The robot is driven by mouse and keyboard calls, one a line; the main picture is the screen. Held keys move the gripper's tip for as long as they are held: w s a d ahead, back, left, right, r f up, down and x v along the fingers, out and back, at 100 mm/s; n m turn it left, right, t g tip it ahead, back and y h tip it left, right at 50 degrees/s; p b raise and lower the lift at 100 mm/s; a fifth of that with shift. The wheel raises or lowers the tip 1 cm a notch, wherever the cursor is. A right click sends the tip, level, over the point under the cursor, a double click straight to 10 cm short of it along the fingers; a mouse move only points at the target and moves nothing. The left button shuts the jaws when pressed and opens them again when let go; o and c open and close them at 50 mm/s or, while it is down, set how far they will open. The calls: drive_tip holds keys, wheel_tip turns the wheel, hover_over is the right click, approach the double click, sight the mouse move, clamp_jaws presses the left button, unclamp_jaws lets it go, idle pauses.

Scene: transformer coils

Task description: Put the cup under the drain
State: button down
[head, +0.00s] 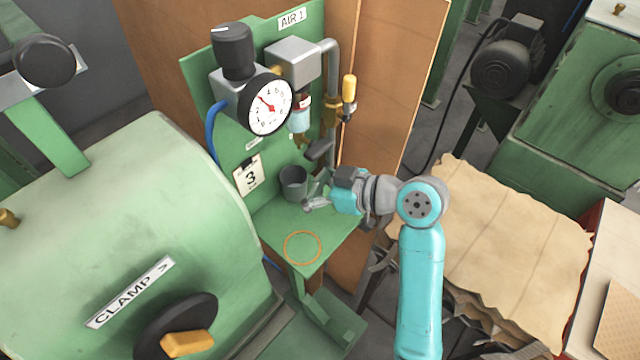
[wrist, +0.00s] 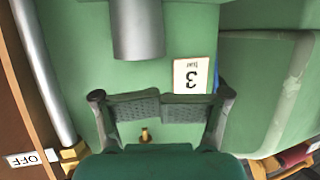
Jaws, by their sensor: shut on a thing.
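A dark grey cup (head: 293,184) stands upright on the small green shelf (head: 330,236), close to the back panel. In the wrist view, which is upside down, I take the grey cylinder (wrist: 137,28) to be this cup. A small brass drain (head: 299,141) hangs above it under the filter bowl; a brass tip shows in the wrist view (wrist: 145,135). My gripper (head: 314,197) is just right of the cup in the head view. Its pads (wrist: 160,108) look closed together, with green panel visible between them and the cup. What they grip is not clear.
An orange ring (head: 303,248) marks the bare front of the shelf. A green clamp machine (head: 130,220) stands left. A number 3 card (head: 248,175) is left of the cup.

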drive_tip(key=shift+f, duration=0.35)
drive_tip(key=shift+s+d, duration=0.25)
drive_tip(key=shift+d, duration=0.3)
drive_tip(key=shift+s+d, duration=0.25)
drive_tip(key=shift+d, duration=0.3)
